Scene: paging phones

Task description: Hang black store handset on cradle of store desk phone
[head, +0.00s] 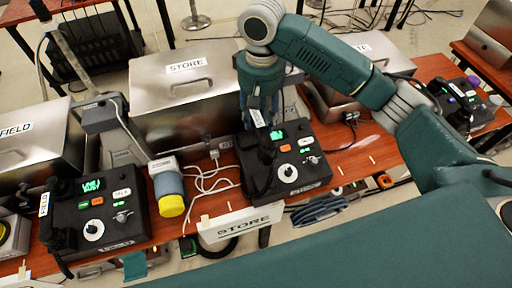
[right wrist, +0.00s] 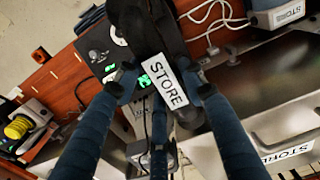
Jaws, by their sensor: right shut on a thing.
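The black store desk phone (head: 308,184) stands on the table in the middle of the head view, with a green screen, an orange button and a pale knob. Part of it shows behind the handset in the right wrist view (right wrist: 97,45). My right gripper (head: 260,112) is over the left side of the phone, pointing down. It is shut on the black store handset (right wrist: 150,28), which bears a white STORE label. The handset is over the cradle side of the phone; whether it touches the cradle is hidden. My left gripper is not in view.
A steel case labelled STORE (head: 185,100) stands behind the phone. The field phone (head: 100,215) and a grey-blue cylinder with a yellow end (head: 168,188) are to the left. White cables (head: 207,180) lie beside the store phone. A STORE sign (head: 240,223) hangs at the front edge.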

